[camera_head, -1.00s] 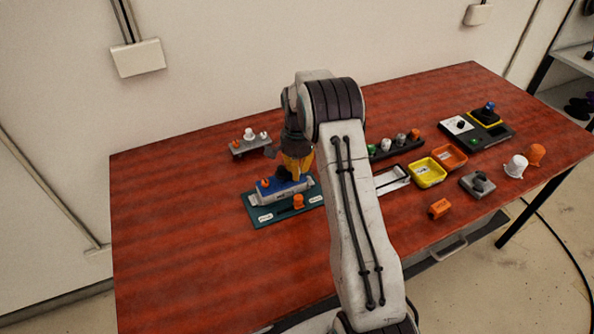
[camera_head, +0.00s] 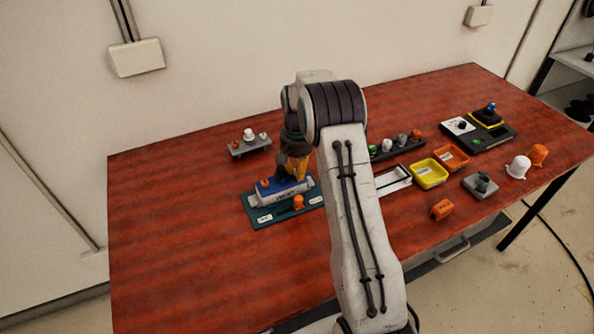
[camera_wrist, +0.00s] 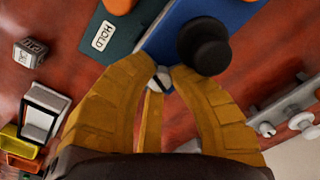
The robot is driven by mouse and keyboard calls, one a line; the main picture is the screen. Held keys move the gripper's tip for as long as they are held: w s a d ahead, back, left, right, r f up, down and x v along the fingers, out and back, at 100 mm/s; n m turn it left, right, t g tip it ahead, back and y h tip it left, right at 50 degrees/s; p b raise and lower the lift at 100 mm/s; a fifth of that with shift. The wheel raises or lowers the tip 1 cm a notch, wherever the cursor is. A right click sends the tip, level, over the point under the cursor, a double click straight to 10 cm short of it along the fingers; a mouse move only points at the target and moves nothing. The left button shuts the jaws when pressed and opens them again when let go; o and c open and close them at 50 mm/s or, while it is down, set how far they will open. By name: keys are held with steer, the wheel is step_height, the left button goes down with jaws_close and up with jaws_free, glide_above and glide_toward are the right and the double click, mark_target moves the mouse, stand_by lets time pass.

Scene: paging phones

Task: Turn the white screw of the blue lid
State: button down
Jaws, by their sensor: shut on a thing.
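The blue lid (camera_head: 292,189) sits on a pale box on the teal mat (camera_head: 262,222). It also fills the top middle of the wrist view (camera_wrist: 186,18), with a round black knob (camera_wrist: 204,47) standing on it. The white screw (camera_wrist: 162,77) shows at the lid's near edge in the wrist view, between my fingertips. My gripper (camera_wrist: 163,82) has its yellow fingers shut on this screw, which is partly hidden by them. In the head view my gripper (camera_head: 298,172) points down at the lid's right part; the screw cannot be made out there.
An orange knob (camera_head: 298,202) stands on the mat in front of the box. A grey rack (camera_head: 250,146) with pegs is behind. Yellow (camera_head: 429,174) and orange (camera_head: 451,158) trays lie to the right, past my arm. The left of the table is clear.

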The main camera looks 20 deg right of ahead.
steer(key=shift+f, duration=0.1)
steer(key=c, duration=1.1)
jaws_free()
step_height(320, 180, up, 12)
steer(key=shift+r, duration=0.1)
